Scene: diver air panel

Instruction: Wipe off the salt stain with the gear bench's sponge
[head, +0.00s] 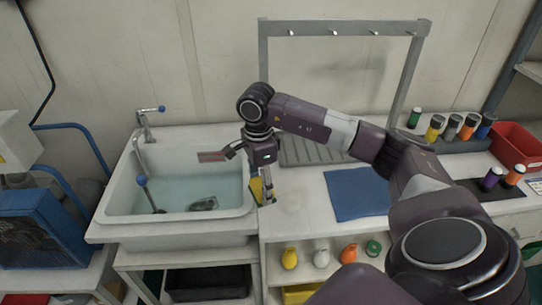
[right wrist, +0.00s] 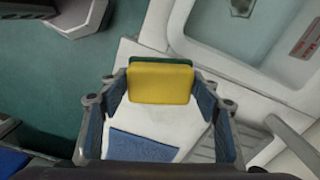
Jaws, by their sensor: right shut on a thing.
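The yellow and green sponge (head: 256,189) is in my right gripper (head: 264,185), at the left edge of the white bench top (head: 305,222), beside the sink. The right wrist view shows the sponge (right wrist: 160,84) between the two fingers, its yellow face toward the camera. That gripper is shut on it and points down. A faint pale patch (head: 291,201) on the bench top just right of the gripper may be the salt stain. I cannot tell whether the sponge touches the bench. My left gripper is not in view.
A sink (head: 122,208) with water and a tap is left of the gripper. A blue mat (head: 357,194) and a ribbed grey tray (head: 312,152) lie on the bench under a hook frame (head: 342,27). Several bottles and a red bin (head: 515,145) stand at the right.

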